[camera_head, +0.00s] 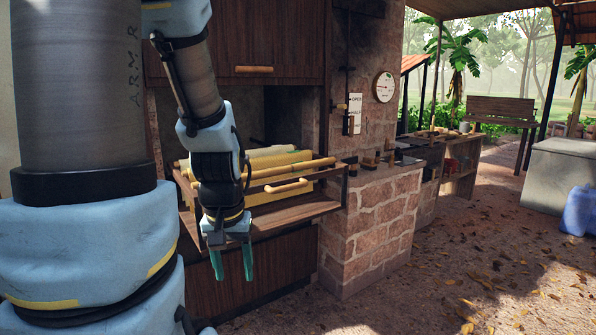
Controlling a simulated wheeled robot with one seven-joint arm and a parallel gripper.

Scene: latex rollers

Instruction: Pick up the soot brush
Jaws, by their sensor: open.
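My gripper (232,268) hangs pointing down in front of the wooden shelf, with two green fingers apart and nothing between them. I cannot clearly make out the soot brush. Several small dark and wooden items (369,160) stand on top of the brick ledge (377,185), right of my gripper and farther back. One of them may be the brush, but they are too small to tell. My gripper is well apart from them.
A wooden tray shelf (290,213) with rods and yellow sheets lies behind my gripper. A brick wall carries a lever sign (355,113) and a round gauge (384,87). A workbench (462,160) stands farther back. Leaf-strewn ground at right is open, with a blue container (580,211) at the edge.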

